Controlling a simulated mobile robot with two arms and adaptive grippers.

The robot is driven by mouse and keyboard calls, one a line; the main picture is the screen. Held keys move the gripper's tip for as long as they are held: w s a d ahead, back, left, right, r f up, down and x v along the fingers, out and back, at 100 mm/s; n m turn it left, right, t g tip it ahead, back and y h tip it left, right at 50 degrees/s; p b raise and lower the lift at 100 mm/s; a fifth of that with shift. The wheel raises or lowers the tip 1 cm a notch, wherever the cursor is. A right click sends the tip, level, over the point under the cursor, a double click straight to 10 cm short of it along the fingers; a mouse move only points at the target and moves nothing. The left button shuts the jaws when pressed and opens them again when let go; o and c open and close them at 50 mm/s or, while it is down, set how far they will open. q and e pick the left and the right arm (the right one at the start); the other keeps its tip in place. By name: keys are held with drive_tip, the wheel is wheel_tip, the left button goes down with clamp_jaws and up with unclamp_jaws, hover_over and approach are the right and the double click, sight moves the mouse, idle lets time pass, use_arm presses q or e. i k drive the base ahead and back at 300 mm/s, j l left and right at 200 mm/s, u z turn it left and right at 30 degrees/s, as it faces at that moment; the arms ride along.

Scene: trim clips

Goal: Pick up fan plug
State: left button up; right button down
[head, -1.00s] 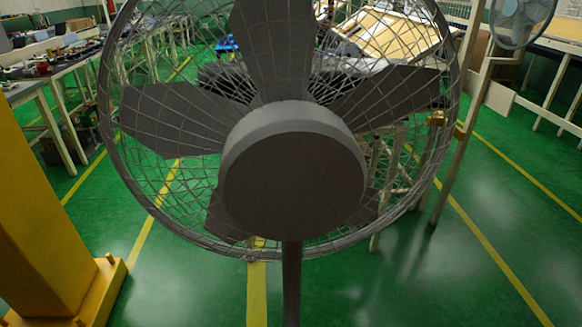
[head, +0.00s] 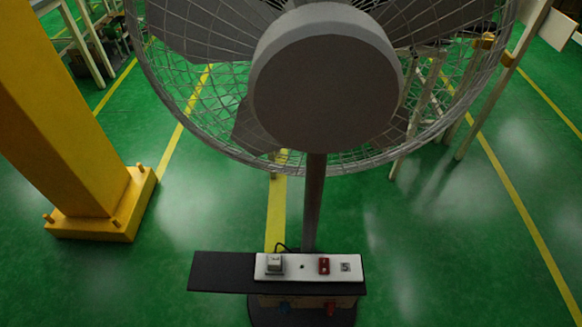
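A large grey fan (head: 325,90) with a wire cage stands close in front of me on a thin pole (head: 313,205). A small light-grey block with a dark cord, which looks like the fan plug (head: 275,263), sits at the panel's left end. A red piece (head: 324,265) and a small square mark are to its right. Neither gripper is in view.
A yellow post (head: 65,110) with a bolted yellow base (head: 105,215) stands at the left. Pale table legs (head: 505,80) are behind the fan at the right.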

sight(274, 263)
drive_tip(key=j+z, duration=0.15)
drive_tip(key=j, duration=0.25)
drive_tip(key=k+j+z, duration=0.1)
drive_tip(key=j, duration=0.3)
drive_tip(key=k+j+z, duration=0.15)
drive_tip(key=j, duration=0.25)
drive_tip(key=j+z, duration=0.15)
drive_tip(key=j, duration=0.25)
drive_tip(key=k+j+z, duration=0.1)
drive_tip(key=j, duration=0.3)
drive_tip(key=k, duration=0.1)
